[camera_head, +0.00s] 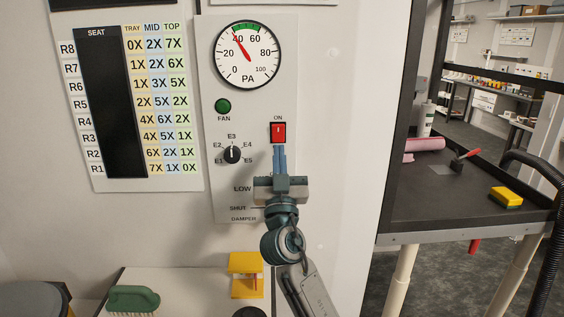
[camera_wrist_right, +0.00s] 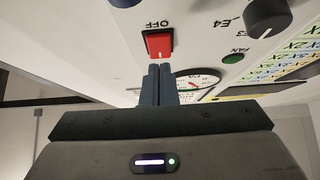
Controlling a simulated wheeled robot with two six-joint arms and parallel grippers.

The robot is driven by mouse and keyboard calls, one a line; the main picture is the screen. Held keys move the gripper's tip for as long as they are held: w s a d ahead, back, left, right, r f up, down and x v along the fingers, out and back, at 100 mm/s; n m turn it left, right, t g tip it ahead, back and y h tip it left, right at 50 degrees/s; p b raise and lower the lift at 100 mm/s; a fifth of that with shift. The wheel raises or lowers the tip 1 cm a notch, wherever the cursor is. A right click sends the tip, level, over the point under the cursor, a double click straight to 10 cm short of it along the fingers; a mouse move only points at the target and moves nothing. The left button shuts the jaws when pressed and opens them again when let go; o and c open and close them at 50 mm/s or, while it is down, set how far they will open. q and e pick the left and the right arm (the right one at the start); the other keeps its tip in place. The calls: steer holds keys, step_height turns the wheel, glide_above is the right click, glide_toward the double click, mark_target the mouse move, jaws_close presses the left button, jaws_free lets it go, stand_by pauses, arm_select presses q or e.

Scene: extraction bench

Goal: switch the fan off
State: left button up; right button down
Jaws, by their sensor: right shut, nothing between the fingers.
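The fan's red rocker switch (camera_head: 278,132) is on the white wall panel (camera_head: 227,200), with ON printed above it. In the wrist view, which is turned over, the switch (camera_wrist_right: 159,43) has OFF at its other end. My right gripper (camera_head: 279,148) is shut and empty, its tips close to the switch's lower end in the head view. In the wrist view its fingertips (camera_wrist_right: 160,68) appear just below the switch. I cannot tell whether they touch it. The round FAN lamp (camera_head: 223,106) is green. My left gripper is not in view.
A PA gauge (camera_head: 248,55) is above the switch, its needle near 40. A black selector knob (camera_head: 232,155) marked E1 to E5 is at left, with DAMPER markings lower down. A number chart (camera_head: 188,180) hangs further left. A dark-topped bench (camera_head: 400,218) stands at right.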

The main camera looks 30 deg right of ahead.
arm_select(q)
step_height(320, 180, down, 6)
steer(key=b, duration=0.6)
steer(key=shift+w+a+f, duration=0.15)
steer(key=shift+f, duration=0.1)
arm_select(e)
steer(key=w+f+v, duration=0.1)
steer(key=v, duration=0.9)
steer(key=shift+d+f, duration=0.2)
steer(key=shift+f, duration=0.15)
steer(key=shift+s, duration=0.1)
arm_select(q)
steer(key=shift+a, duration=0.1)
arm_select(e)
steer(key=shift+f, duration=0.1)
